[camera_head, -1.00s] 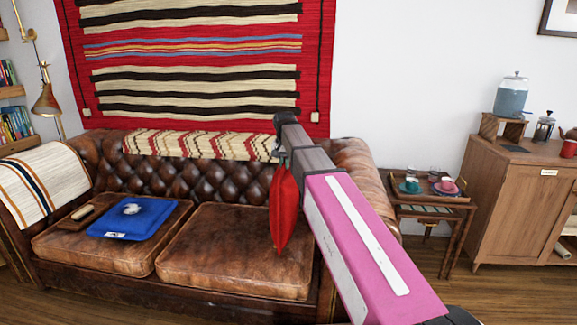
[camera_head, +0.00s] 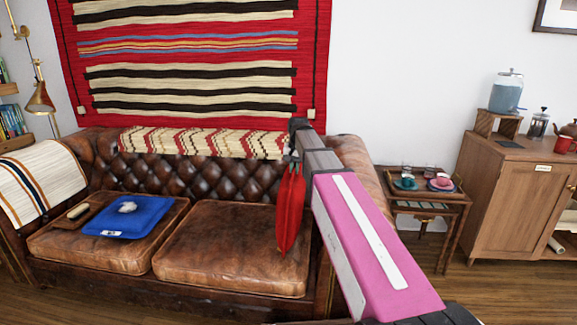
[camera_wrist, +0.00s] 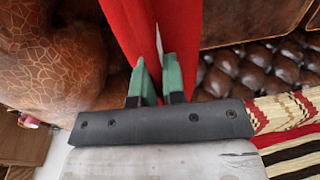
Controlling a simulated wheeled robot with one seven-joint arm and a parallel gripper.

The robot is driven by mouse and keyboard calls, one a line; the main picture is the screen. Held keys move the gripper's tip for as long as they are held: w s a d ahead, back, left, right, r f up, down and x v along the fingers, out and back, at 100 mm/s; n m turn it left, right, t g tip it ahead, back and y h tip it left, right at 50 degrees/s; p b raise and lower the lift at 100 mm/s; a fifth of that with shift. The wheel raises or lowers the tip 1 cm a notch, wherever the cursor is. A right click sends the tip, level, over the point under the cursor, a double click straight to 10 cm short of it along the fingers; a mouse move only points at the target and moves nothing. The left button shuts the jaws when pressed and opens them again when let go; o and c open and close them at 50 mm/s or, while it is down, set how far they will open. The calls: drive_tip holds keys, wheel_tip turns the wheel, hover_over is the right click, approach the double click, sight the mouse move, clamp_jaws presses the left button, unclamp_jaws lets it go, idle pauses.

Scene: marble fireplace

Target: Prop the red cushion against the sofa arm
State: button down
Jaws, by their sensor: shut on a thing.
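The red cushion (camera_head: 290,208) hangs edge-on from my gripper (camera_head: 297,158), near the right end of the brown leather sofa (camera_head: 225,245). In the wrist view my gripper (camera_wrist: 158,80) has its green fingers shut on the edge of the red cushion (camera_wrist: 125,25). The cushion's lower end is over the right seat, close to the sofa's right arm; I cannot tell whether it touches either. The right sofa arm (camera_head: 360,165) is partly hidden behind my arm. It also shows at the left of the wrist view (camera_wrist: 50,60).
A blue cushion or folded cloth (camera_head: 128,216) with a pale item on it, and a brown tray (camera_head: 78,217), lie on the left seat. A striped throw (camera_head: 200,142) covers the sofa back. A side table (camera_head: 430,200) with cups stands right of the sofa. The right seat is clear.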

drive_tip(key=s+d+f+y, duration=0.1)
drive_tip(key=d+f, duration=0.3)
drive_tip(key=d, duration=0.5)
drive_tip(key=shift+s+f+y, duration=0.25)
drive_tip(key=shift+s+y, duration=0.1)
drive_tip(key=shift+y, duration=0.15)
drive_tip(key=shift+f, duration=0.65)
idle(0.5)
drive_tip(key=shift+s+d, duration=0.15)
drive_tip(key=shift+d, duration=0.6)
drive_tip(key=c, duration=1.1)
unclamp_jaws()
drive_tip(key=shift+a+r+v, duration=0.1)
drive_tip(key=shift+a+v, duration=0.25)
drive_tip(key=shift+v, duration=1.1)
drive_tip(key=shift+a+r+v, duration=0.1)
drive_tip(key=shift+a+v, duration=0.25)
drive_tip(key=shift+v, duration=1.1)
drive_tip(key=shift+a+r+v, duration=0.1)
drive_tip(key=shift+a+v, duration=0.25)
drive_tip(key=shift+v, duration=1.1)
